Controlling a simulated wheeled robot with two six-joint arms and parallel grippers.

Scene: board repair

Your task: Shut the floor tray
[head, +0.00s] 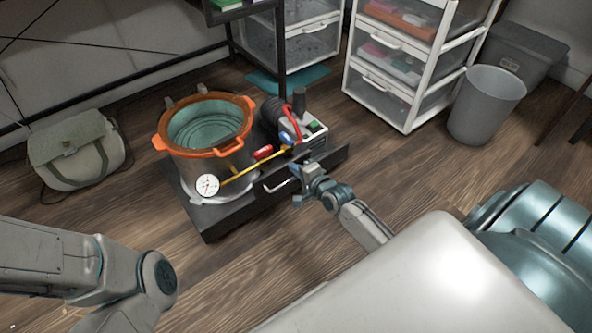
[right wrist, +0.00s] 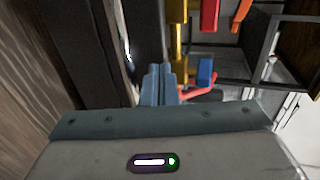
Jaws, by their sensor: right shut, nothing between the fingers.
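The floor tray (head: 297,178) is a dark drawer-like piece with a pale bar handle (head: 275,184) on its front, at the low black base on the floor. Its front stands out at an angle at the base's right side; how wide the gap is, I cannot tell. My right gripper (head: 297,182) is at the tray's front, just right of the handle, shut and empty. In the right wrist view its closed fingertips (right wrist: 159,72) point towards dark edges; contact with the tray is unclear. My left arm shows at the lower left, but its gripper is out of view.
On the base stand a steel pot with an orange rim (head: 205,150), a pump (head: 300,128) and a gauge (head: 207,185) with a yellow hose. A green bag (head: 75,150) lies left. White drawers (head: 385,95) and a grey bin (head: 484,105) stand behind right. Floor in front is clear.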

